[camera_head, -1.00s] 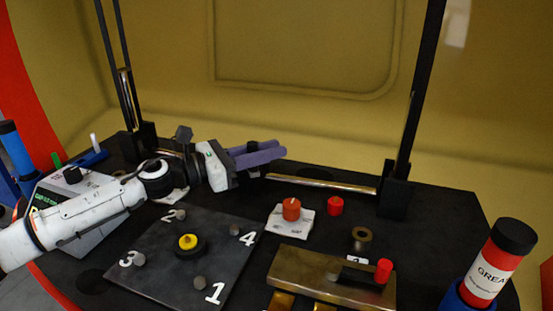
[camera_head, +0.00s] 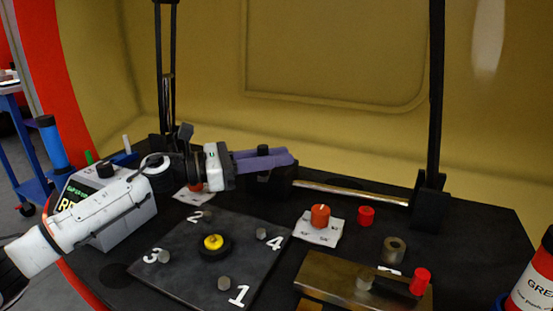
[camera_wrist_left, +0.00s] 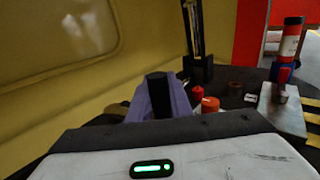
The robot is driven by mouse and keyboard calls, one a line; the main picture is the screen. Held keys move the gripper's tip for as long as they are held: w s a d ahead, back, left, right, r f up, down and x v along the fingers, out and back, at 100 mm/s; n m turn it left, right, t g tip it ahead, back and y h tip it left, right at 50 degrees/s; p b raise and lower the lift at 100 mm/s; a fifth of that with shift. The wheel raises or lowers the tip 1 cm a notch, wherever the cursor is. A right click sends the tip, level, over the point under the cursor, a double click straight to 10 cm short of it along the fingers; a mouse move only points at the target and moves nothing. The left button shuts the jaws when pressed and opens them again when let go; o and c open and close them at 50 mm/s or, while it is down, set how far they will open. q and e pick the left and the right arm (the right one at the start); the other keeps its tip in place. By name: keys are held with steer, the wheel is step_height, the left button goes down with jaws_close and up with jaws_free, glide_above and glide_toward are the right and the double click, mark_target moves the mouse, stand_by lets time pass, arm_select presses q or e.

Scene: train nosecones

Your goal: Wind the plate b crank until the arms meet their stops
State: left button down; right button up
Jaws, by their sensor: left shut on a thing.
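My left gripper (camera_head: 278,158) reaches in from the left at the back of the table. Its purple fingers are closed around a small black upright knob (camera_head: 263,150), which looks like a crank handle. In the left wrist view the black knob (camera_wrist_left: 157,88) stands between the purple fingers (camera_wrist_left: 178,98). The crank's arm and plate label are mostly hidden by the gripper. Two tall black upright arms, one at the back left (camera_head: 167,90) and one at the back right (camera_head: 435,100), stand by a metal rod (camera_head: 350,192). My right gripper is not in view.
A dark plate numbered 1 to 4 (camera_head: 232,270) with a yellow-topped knob (camera_head: 214,242) lies in front. To its right are an orange knob (camera_head: 320,216), a red cap (camera_head: 366,215) and a brass block (camera_head: 335,280) with a red-tipped lever (camera_head: 420,281). A grease tube (camera_head: 535,285) stands far right.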

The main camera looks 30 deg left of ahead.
arm_select(q)
steer(key=shift+s+d+f+g, duration=0.3)
steer(key=shift+s+d, duration=0.1)
steer(key=shift+d, duration=0.15)
steer(key=c, duration=1.6)
jaws_free()
steer(key=shift+s+a+r, duration=0.1)
steer(key=shift+s+r, duration=0.1)
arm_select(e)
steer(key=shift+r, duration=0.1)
arm_select(q)
steer(key=shift+w+r, duration=0.15)
